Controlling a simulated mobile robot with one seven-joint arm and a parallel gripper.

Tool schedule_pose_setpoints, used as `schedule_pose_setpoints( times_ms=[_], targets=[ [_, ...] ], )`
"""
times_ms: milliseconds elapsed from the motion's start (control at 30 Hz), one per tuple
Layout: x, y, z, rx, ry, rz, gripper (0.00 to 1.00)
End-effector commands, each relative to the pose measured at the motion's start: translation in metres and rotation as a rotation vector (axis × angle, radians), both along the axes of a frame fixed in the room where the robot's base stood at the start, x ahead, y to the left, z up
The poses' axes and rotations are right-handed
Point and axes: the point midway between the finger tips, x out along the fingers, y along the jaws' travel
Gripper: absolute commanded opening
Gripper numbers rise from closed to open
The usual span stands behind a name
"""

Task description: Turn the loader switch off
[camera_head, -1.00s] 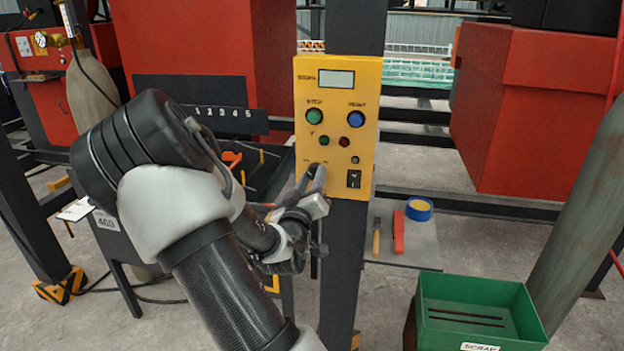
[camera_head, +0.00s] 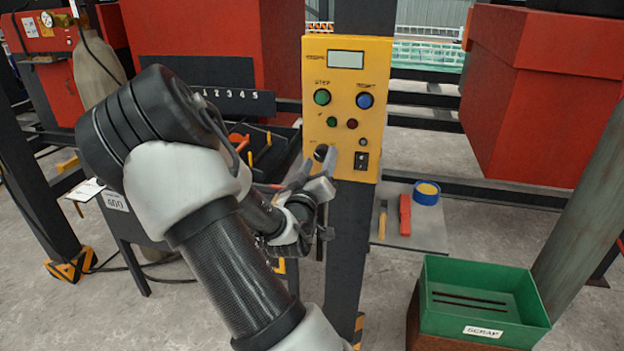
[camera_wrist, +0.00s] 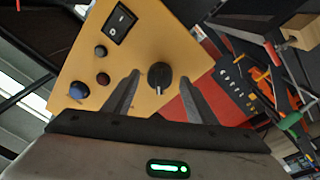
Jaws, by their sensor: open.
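The yellow control panel (camera_head: 346,70) is mounted on a dark post. At its lower left is a black rotary switch (camera_head: 321,152); in the wrist view the black knob (camera_wrist: 161,76) with a pale mark stands between my fingers. I cannot read its labels, so I cannot tell which thing it controls. A black rocker switch (camera_head: 361,160) is at the panel's lower right, also at the top of the wrist view (camera_wrist: 121,24). My gripper (camera_head: 318,172) is open in front of the rotary switch, one finger on each side; I see no contact.
The panel also has a green button (camera_head: 322,97), a blue button (camera_head: 365,101), small lamps and a display (camera_head: 346,59). A shelf with tools and blue tape (camera_head: 427,193) and a green scrap bin (camera_head: 480,300) stand right. A dark tool tray is behind my arm.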

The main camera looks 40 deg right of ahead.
Motion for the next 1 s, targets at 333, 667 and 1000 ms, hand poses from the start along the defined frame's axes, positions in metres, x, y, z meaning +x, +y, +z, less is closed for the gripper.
schedule_pose_setpoints(
  times_ms=[333, 667, 1000],
  targets=[
    [-0.048, 0.058, -0.01, 0.003, 0.003, 0.004, 0.52],
    [-0.078, 0.094, -0.004, -0.002, 0.009, 0.001, 0.52],
    [-0.103, 0.121, -0.016, 0.001, 0.005, 0.001, 0.52]
  ],
)
